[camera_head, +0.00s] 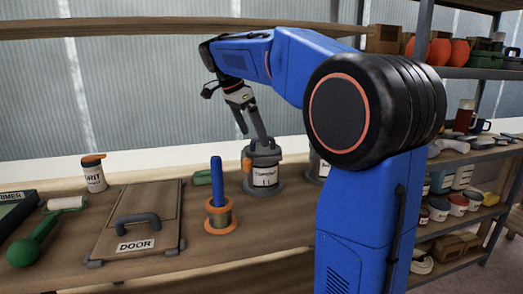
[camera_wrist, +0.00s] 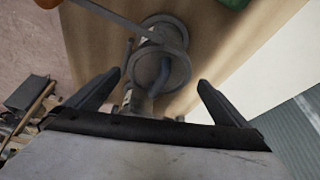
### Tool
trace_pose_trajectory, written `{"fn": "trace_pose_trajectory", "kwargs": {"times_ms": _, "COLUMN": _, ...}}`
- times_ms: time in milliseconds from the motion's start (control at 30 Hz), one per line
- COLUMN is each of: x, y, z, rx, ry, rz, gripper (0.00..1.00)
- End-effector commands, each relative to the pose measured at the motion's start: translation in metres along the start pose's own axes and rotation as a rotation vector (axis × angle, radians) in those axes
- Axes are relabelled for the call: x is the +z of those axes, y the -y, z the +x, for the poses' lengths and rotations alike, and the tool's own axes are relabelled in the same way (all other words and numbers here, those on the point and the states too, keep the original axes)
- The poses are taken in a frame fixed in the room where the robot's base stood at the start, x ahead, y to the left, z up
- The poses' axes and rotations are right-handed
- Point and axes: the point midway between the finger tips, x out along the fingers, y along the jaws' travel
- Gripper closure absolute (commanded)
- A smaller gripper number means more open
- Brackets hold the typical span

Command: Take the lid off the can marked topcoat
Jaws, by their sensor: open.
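The can marked topcoat (camera_head: 264,178) stands upright on the bench, its label facing the head camera. Its grey lid (camera_head: 263,151) is on top. In the wrist view the round lid (camera_wrist: 146,67) and its blue-grey handle (camera_wrist: 164,72) lie between the fingertips in the picture. My gripper (camera_head: 262,138) is just above the lid, pointing down, open; its fingers also show in the wrist view (camera_wrist: 160,77). Nothing is held. I cannot tell whether a finger touches the handle.
Another can (camera_head: 319,166) stands to the right, partly hidden by my arm. A blue-handled piece on an orange-rimmed base (camera_head: 220,218) stands front left. Shelves stand right.

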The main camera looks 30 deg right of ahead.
Motion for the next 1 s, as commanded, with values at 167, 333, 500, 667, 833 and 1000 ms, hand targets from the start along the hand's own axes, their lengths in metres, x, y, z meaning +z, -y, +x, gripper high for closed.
{"fn": "trace_pose_trajectory", "kwargs": {"times_ms": 167, "x": 0.000, "y": 0.000, "z": 0.017, "rx": 0.001, "ry": 0.000, "rz": 0.000, "gripper": 0.00}}
{"fn": "trace_pose_trajectory", "kwargs": {"times_ms": 333, "x": -0.001, "y": -0.001, "z": 0.041, "rx": 0.003, "ry": 0.000, "rz": 0.000, "gripper": 0.00}}
{"fn": "trace_pose_trajectory", "kwargs": {"times_ms": 500, "x": -0.001, "y": -0.001, "z": 0.054, "rx": 0.001, "ry": 0.000, "rz": 0.000, "gripper": 0.00}}
{"fn": "trace_pose_trajectory", "kwargs": {"times_ms": 667, "x": -0.001, "y": 0.000, "z": 0.056, "rx": 0.000, "ry": 0.000, "rz": 0.000, "gripper": 0.00}}
{"fn": "trace_pose_trajectory", "kwargs": {"times_ms": 833, "x": -0.001, "y": 0.000, "z": 0.055, "rx": 0.000, "ry": 0.000, "rz": 0.000, "gripper": 0.19}}
{"fn": "trace_pose_trajectory", "kwargs": {"times_ms": 1000, "x": -0.001, "y": 0.000, "z": 0.055, "rx": 0.000, "ry": 0.000, "rz": 0.000, "gripper": 0.31}}
